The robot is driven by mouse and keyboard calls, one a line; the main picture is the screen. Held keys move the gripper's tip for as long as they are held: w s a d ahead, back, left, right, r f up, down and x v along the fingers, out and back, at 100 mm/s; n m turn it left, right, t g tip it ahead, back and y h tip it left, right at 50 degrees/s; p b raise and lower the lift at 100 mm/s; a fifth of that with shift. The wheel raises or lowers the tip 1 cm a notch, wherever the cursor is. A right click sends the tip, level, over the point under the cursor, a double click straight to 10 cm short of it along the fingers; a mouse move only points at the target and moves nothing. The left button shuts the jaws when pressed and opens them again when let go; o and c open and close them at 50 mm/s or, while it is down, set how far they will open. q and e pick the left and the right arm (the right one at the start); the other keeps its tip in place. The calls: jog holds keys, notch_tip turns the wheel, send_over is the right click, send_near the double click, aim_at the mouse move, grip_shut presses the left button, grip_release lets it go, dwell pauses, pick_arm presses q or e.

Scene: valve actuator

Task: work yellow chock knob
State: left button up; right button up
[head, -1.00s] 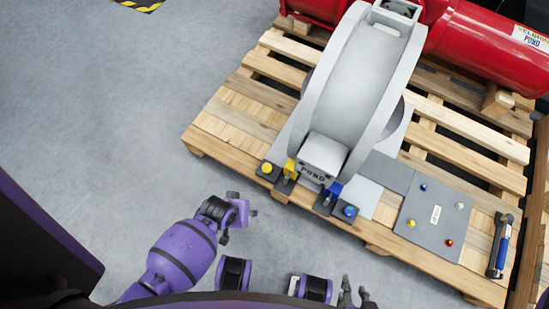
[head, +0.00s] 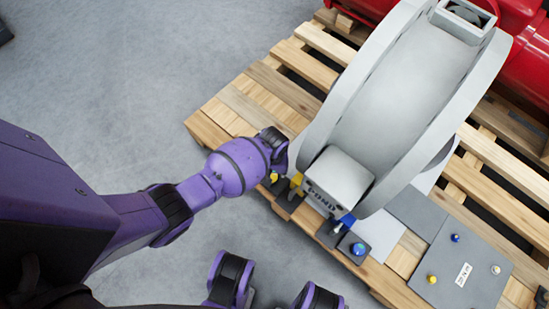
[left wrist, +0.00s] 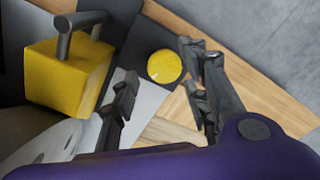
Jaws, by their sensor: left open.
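The yellow chock knob (left wrist: 165,66) is a round yellow button on a dark plate in the left wrist view. In the head view the knob (head: 273,177) shows only in part beside my left gripper (head: 277,150). In the left wrist view my left gripper (left wrist: 160,82) is open, with its two fingers apart on either side of the knob in the picture. Whether either finger touches the knob cannot be told. A yellow chock block (left wrist: 55,75) with a grey bent handle stands left of the knob; the chock also shows in the head view (head: 296,181).
A large grey wheel-shaped valve body (head: 400,85) rises right beside the knob. A blue chock (head: 346,222) and blue knob (head: 358,249) lie to the right. The wooden pallet (head: 222,114) carries everything; clear floor lies left. A grey panel (head: 450,285) has small coloured knobs.

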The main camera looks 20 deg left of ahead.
pick_arm(q)
notch_tip(320, 180, down, 2)
jog(key=shift+f+b, duration=0.1)
jog(key=shift+b, duration=0.25)
pick_arm(e)
jog(key=shift+x, duration=0.75)
pick_arm(q)
jog(key=shift+c, duration=0.3)
pick_arm(e)
jog(key=shift+r, duration=0.1)
pick_arm(q)
jog(key=shift+d, duration=0.1)
jog(key=c, duration=1)
jog(key=shift+o, duration=0.2)
jog(key=shift+w+d, duration=0.15)
